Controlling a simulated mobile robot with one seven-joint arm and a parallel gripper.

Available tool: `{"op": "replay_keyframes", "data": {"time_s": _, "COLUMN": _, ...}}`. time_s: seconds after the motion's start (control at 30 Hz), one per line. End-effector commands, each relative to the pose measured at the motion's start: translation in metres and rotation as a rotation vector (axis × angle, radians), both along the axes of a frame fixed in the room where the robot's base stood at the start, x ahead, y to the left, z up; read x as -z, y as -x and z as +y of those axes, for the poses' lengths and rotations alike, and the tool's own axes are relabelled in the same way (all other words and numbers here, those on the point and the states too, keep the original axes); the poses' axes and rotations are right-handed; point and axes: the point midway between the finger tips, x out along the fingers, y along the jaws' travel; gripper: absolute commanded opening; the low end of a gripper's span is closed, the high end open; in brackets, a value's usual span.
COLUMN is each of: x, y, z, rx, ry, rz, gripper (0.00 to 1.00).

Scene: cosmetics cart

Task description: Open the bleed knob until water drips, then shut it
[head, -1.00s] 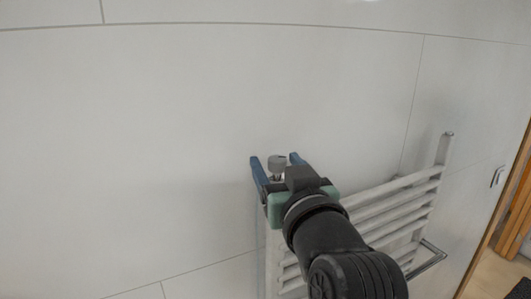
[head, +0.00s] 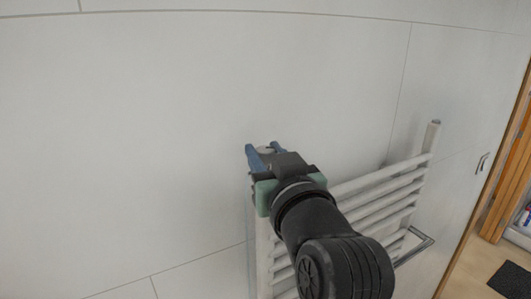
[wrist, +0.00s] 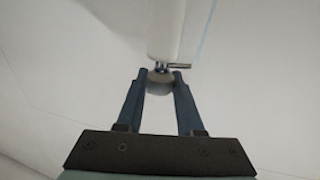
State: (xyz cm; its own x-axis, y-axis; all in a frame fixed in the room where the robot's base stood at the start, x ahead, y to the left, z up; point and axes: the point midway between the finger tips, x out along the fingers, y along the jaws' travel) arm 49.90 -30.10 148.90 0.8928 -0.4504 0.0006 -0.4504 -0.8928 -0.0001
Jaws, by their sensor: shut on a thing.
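The bleed knob is a small grey round knob (wrist: 159,85) at the end of a white radiator tube (wrist: 165,30). A small metal spout (wrist: 180,66) sticks out beside it. My gripper (wrist: 160,74) has its two blue fingertips on either side of the knob, shut on it. In the head view my gripper (head: 263,148) is at the top left corner of the white towel radiator (head: 376,186), and only a little of the knob shows between the fingers. No water drops are visible.
The tiled wall (head: 150,130) stands close behind the radiator. A chrome rail (head: 415,247) juts out at the radiator's right. A wooden door frame (head: 505,180) and a dark floor mat (head: 512,281) are at the far right. The space left of my gripper is clear.

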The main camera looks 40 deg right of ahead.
Motion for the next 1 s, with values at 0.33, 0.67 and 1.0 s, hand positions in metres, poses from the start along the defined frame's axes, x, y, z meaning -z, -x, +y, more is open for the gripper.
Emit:
{"op": "replay_keyframes", "data": {"time_s": 0.33, "x": 0.0001, "y": -0.0017, "z": 0.0023, "rx": 0.111, "ry": 0.001, "rz": 0.002, "gripper": 0.0}}
{"op": "replay_keyframes", "data": {"time_s": 0.67, "x": 0.0013, "y": -0.0035, "z": 0.0038, "rx": 0.365, "ry": 0.001, "rz": -0.002, "gripper": 0.0}}
{"op": "replay_keyframes", "data": {"time_s": 1.0, "x": 0.0036, "y": -0.004, "z": 0.0032, "rx": 0.662, "ry": -0.002, "rz": -0.003, "gripper": 0.0}}
